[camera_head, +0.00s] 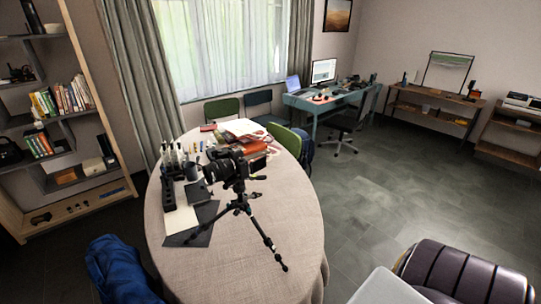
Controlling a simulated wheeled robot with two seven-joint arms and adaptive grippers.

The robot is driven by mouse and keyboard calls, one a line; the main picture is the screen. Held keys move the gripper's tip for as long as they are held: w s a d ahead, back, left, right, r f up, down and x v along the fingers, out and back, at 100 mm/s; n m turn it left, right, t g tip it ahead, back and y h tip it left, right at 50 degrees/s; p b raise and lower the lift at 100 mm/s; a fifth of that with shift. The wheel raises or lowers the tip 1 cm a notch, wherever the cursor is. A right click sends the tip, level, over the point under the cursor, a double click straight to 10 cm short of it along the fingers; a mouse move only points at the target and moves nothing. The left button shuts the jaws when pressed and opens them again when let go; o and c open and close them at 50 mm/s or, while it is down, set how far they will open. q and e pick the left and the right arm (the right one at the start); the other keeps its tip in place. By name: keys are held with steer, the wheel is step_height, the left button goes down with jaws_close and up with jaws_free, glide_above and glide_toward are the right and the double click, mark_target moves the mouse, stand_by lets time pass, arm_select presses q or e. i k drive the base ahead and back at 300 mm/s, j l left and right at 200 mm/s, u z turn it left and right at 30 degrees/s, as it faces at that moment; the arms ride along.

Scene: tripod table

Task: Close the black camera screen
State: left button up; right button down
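A black camera (225,168) stands on a small black tripod (243,206) on an oval table (285,205) covered with a beige cloth. Its lens points to the left. Neither of my grippers shows in the view.
Small bottles (172,158), a black holder (168,192) and dark sheets (203,214) lie left of the tripod. A reddish-brown bag (252,145) is behind the camera. The table's front right is clear. A brown padded chair (465,272) stands at lower right.

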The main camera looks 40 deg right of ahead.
mark_target(258, 165)
steer(key=l+u, duration=0.1)
steer(key=l, duration=0.95)
steer(key=l+u, duration=0.15)
steer(key=l, duration=0.4)
steer(key=k+l+u, duration=0.1)
steer(key=l, duration=0.4)
steer(key=k+l+u, duration=0.1)
steer(key=l, duration=0.4)
steer(key=k+l, duration=0.1)
steer(key=l, duration=0.45)
steer(key=l+u, duration=0.15)
steer(key=l, duration=0.35)
steer(key=k, duration=0.05)
